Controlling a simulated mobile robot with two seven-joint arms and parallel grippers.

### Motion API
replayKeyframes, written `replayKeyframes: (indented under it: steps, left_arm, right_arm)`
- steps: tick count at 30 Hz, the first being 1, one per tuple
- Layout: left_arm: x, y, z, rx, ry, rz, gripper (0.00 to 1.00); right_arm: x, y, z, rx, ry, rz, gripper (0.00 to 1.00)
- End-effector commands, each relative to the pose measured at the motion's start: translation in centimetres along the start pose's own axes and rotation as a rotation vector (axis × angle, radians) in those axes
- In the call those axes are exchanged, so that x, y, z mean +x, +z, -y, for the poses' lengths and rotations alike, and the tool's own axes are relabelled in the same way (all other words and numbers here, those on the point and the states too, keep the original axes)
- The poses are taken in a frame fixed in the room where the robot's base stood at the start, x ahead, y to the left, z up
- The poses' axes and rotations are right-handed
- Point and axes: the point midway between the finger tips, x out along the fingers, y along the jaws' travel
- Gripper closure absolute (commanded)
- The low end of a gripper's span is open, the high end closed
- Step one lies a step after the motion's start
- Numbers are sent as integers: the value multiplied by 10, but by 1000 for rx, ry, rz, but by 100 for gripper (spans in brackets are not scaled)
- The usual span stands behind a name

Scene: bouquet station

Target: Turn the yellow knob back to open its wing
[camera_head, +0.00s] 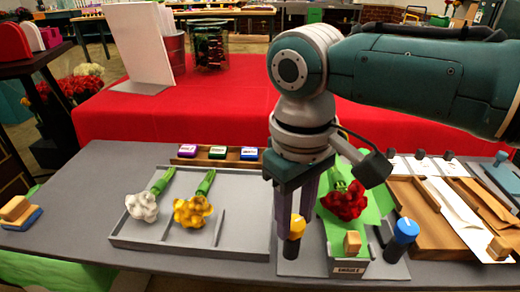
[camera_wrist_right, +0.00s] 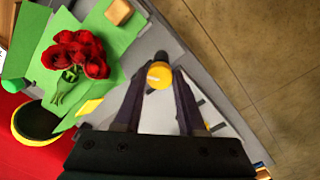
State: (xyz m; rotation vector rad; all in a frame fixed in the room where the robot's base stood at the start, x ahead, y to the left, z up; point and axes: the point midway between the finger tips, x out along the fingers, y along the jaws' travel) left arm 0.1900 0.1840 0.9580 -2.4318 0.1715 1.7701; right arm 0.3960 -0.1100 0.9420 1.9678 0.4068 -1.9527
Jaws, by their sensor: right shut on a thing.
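The yellow knob (camera_head: 297,228) stands on a dark post at the front left of the grey wrapping station, beside the green sheet. My right gripper (camera_head: 299,213) points down from above, its two fingers shut on the knob. In the right wrist view the yellow knob (camera_wrist_right: 158,76) shows between the fingertips. The green wrap (camera_head: 337,230) lies under the red roses (camera_head: 345,200); a green flap (camera_head: 376,205) shows on the right. How far the wing at the yellow knob is folded I cannot tell. My left gripper is not in view.
A blue knob (camera_head: 406,230) stands to the right. A grey tray (camera_head: 150,241) at left holds white and yellow flowers. A wooden block (camera_head: 352,242) sits at the station's front. Wooden trays (camera_head: 420,205) lie at right.

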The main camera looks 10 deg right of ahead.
Motion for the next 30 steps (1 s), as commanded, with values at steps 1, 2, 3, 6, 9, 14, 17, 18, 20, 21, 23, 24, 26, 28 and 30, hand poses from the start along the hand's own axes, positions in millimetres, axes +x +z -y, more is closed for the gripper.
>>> replayKeyframes:
  steps: [1, 2, 3, 6, 9, 14, 17, 18, 20, 21, 23, 24, 26, 28, 30]
  left_arm:
    - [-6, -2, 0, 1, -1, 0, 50]
    - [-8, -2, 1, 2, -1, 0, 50]
    - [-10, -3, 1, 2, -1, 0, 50]
    - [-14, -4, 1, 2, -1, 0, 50]
    - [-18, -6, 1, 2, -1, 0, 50]
    - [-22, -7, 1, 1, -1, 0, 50]
    - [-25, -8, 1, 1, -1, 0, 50]
    - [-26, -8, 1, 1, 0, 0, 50]
    - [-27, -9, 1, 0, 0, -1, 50]
    - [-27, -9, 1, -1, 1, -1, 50]
    - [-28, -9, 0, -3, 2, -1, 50]
    - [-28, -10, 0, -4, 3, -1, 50]
    - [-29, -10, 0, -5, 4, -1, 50]
    - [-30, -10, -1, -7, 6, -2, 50]
    - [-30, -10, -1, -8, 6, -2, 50]
  right_arm:
    - [-3, 0, 1, -44, -2, 1, 100]
    - [-3, 0, 1, -73, -2, -1, 100]
    - [-3, 0, 1, -111, -2, -2, 100]
    - [-3, 0, 1, -206, -1, -6, 100]
    - [-2, 1, 1, -300, -3, -10, 100]
    - [-2, 0, 0, -453, -1, -16, 100]
    - [-2, 0, 1, -547, -2, -21, 100]
    - [-2, 0, 1, -584, -2, -23, 100]
    - [-1, 0, 1, -637, -2, -24, 100]
    - [-1, 0, 0, -673, -2, -26, 100]
    - [-1, 1, 0, -722, -2, -27, 100]
    - [-1, 0, 0, -754, -2, -29, 100]
    - [-1, 0, 0, -799, -1, -31, 100]
    - [-1, 0, 0, -846, -1, -33, 100]
    - [-1, 0, 0, -887, 0, -35, 100]
